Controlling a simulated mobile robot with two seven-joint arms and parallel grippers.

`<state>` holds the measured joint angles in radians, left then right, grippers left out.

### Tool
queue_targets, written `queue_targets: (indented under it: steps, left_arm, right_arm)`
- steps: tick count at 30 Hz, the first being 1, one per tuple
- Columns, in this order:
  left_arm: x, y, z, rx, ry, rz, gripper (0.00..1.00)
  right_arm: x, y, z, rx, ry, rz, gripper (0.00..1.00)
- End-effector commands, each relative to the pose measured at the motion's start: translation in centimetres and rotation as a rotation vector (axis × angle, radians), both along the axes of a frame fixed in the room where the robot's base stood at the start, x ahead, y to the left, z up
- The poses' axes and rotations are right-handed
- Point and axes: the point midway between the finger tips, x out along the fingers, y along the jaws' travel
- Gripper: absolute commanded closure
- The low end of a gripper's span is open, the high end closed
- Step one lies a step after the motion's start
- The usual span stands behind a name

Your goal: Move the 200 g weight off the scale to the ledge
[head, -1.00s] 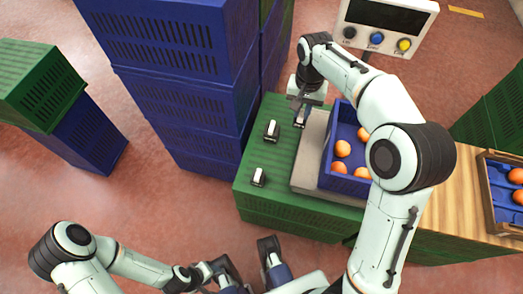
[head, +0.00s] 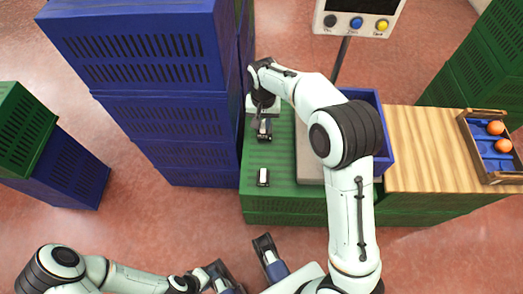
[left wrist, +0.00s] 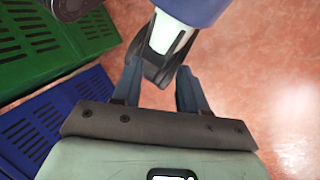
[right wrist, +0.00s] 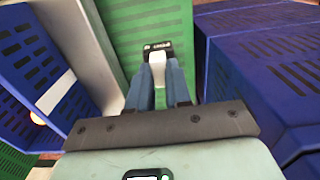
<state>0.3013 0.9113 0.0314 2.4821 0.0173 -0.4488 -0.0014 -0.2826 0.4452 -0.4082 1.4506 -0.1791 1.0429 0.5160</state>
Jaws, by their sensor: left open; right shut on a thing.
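My right gripper (head: 263,121) is shut on a black and white weight (right wrist: 157,71) over the green ledge (head: 285,185), left of the grey scale (head: 308,158). The label is too small to read. In the head view a weight (head: 264,134) shows directly below the right gripper; I cannot tell whether it is the held one or one standing on the ledge. Another weight (head: 263,178) stands nearer me on the ledge. My left gripper (head: 243,265) is open and empty at the bottom of the head view; its spread fingers also show in the left wrist view (left wrist: 157,85).
A blue crate (head: 378,120) stands on the scale, mostly behind my right arm. Tall stacked blue crates (head: 165,125) border the ledge on the left. A display with buttons (head: 357,20) stands behind. A tray with oranges (head: 468,130) sits on the wooden top (head: 425,150) at right.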

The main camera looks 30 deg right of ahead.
Motion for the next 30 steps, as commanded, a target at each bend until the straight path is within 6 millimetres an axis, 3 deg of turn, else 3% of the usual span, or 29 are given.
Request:
queue_targets:
  steps: [3, 10, 20, 30]
  left_arm:
    - [1.2, 0.5, -1.3, 0.015, -0.030, 0.014, 0.57]
    - [3.2, 1.5, -2.9, 0.041, -0.086, 0.037, 0.57]
    - [4.4, 2.0, -3.6, 0.055, -0.117, 0.049, 0.57]
    - [6.3, 3.0, -5.0, 0.080, -0.167, 0.070, 0.57]
  right_arm:
    - [-0.1, 0.0, -3.8, 0.000, 0.007, -0.001, 1.00]
    - [-0.1, 0.0, -9.4, -0.001, 0.004, 0.000, 1.00]
    - [0.0, 0.0, -12.3, 0.000, 0.001, -0.001, 1.00]
    - [0.0, -0.1, -17.3, 0.000, 0.001, -0.001, 1.00]
